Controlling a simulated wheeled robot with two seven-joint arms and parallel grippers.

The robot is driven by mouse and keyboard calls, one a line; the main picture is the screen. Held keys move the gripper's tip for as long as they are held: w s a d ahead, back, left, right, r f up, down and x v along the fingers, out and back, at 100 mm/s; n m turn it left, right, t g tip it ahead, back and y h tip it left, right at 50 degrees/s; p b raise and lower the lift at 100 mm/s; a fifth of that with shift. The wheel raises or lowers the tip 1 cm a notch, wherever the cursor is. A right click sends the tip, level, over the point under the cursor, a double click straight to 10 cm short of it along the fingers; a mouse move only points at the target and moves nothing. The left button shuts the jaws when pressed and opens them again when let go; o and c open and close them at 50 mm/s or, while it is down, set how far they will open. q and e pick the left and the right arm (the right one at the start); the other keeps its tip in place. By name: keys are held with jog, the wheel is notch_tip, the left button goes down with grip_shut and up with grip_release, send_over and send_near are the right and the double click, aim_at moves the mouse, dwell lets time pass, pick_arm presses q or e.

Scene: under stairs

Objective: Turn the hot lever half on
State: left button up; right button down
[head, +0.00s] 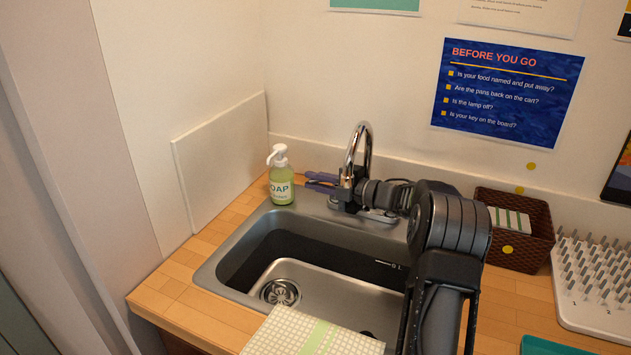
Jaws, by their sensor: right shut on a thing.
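The chrome tap (359,150) with its tall curved spout stands at the back of the sink (228,265). My right arm reaches in from the front right, across the right side of the sink. My right gripper (346,190) is at the tap's base, shut on the hot lever. The lever itself is mostly hidden by the dark fingers, so its angle cannot be told. No water shows from the spout. My left gripper is not in view.
A green soap bottle (281,178) stands left of the tap, with blue-purple handles (321,182) beside it. A brown basket (515,225) and a pegged white rack (598,285) stand right. A checked cloth (285,330) lies at the sink's front edge.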

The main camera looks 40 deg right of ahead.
jog(key=c, duration=1.4)
grip_release()
jog(key=shift+w, duration=0.1)
